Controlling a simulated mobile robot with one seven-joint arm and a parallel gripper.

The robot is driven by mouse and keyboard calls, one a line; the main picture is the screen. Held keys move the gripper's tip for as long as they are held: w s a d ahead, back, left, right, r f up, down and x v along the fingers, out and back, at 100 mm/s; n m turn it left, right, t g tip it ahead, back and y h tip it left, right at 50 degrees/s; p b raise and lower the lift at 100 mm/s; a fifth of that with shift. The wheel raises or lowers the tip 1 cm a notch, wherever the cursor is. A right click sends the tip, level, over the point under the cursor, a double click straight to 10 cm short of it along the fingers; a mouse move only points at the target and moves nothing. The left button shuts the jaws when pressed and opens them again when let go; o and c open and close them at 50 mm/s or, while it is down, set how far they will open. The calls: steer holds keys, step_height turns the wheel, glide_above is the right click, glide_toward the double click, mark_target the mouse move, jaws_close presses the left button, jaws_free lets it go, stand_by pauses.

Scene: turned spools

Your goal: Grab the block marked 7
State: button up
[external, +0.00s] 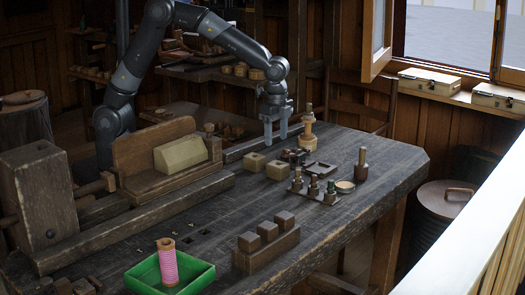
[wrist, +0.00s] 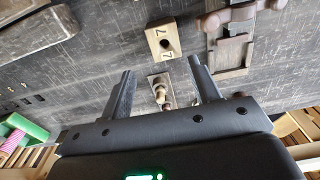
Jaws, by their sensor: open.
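The block marked 7 (wrist: 153,40) is a small pale wooden block with a dark round hole in its top and black 7s on it. In the wrist view it lies on the dark bench, beyond my fingertips and roughly in line with the gap between them. In the external view two similar pale blocks, a left one (external: 254,162) and a right one (external: 277,171), stand on the bench; their marks are too small to read there. My gripper (external: 275,139) is open and empty above the bench, close behind these blocks. Its two fingers also show in the wrist view (wrist: 160,74), apart from the block.
A rack of turned pegs (external: 314,193) and a lone dark peg (external: 361,166) stand right of the blocks. A wooden stand with cubes (external: 266,252) and a green tray (external: 201,274) holding a pink spool (external: 167,265) are in front. A wooden vise (external: 40,195) fills the left.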

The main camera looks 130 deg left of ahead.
mark_target(278, 171)
steer(key=f, duration=1.1)
steer(key=shift+w+a, duration=0.15)
steer(key=shift+a, duration=0.2)
steer(key=c, duration=0.7)
